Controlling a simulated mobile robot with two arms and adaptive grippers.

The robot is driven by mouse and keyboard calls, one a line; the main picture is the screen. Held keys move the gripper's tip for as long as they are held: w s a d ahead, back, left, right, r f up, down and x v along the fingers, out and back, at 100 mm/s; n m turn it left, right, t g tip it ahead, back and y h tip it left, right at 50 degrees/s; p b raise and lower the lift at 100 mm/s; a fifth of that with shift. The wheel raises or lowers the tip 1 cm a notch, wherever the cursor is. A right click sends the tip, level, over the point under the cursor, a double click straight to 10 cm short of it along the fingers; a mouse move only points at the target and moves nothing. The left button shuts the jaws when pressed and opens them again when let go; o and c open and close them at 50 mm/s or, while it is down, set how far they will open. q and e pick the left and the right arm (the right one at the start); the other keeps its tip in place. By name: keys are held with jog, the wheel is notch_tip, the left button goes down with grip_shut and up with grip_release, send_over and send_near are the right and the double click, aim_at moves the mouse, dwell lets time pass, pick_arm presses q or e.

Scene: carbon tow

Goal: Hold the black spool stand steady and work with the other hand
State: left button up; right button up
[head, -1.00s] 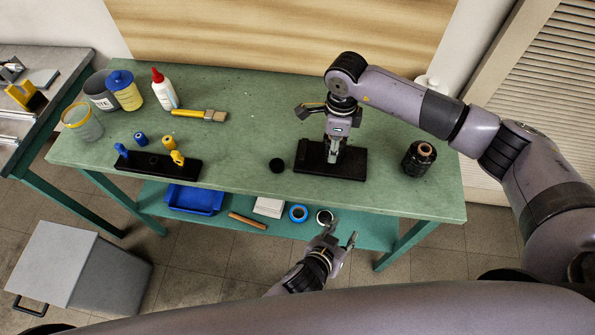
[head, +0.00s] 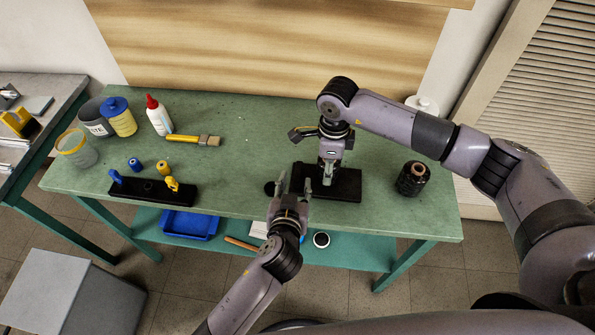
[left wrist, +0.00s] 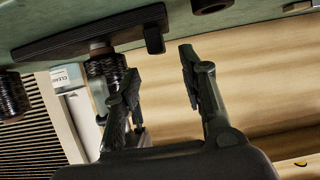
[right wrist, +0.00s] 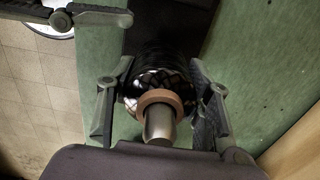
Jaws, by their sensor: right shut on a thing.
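The black spool stand (head: 347,187) lies flat on the green table, its base partly hidden by my right arm. A dark spool with a brown core ring (right wrist: 158,100) and a metal post sits on it. My right gripper (head: 329,182) is shut on this spool from above; its fingers flank it in the right wrist view (right wrist: 158,112). A small black cylinder (head: 269,188) stands left of the base. My left gripper (head: 295,183) is open and empty, near the base's left end, just right of the cylinder. In the left wrist view, the base (left wrist: 85,36) shows upside down.
Another dark spool (head: 414,179) stands to the right. A black holder (head: 150,192) with blue and yellow pieces, a brush (head: 195,140), a glue bottle (head: 158,116) and jars are on the left. The table's middle is clear. A lower shelf holds a blue tray (head: 188,224).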

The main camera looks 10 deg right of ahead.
aim_at(299, 169)
pick_arm(q)
jog(key=x, duration=0.7)
jog(key=shift+w+d+f, duration=0.1)
jog(key=shift+w, duration=0.15)
jog(key=shift+c, duration=0.4)
jog(key=shift+s+d, duration=0.1)
jog(key=shift+d, duration=0.05)
grip_shut()
pick_arm(e)
jog(key=shift+a, duration=0.15)
pick_arm(q)
jog(key=shift+d, duration=0.15)
jog(key=shift+o, duration=0.2)
grip_release()
jog(key=shift+a, duration=0.25)
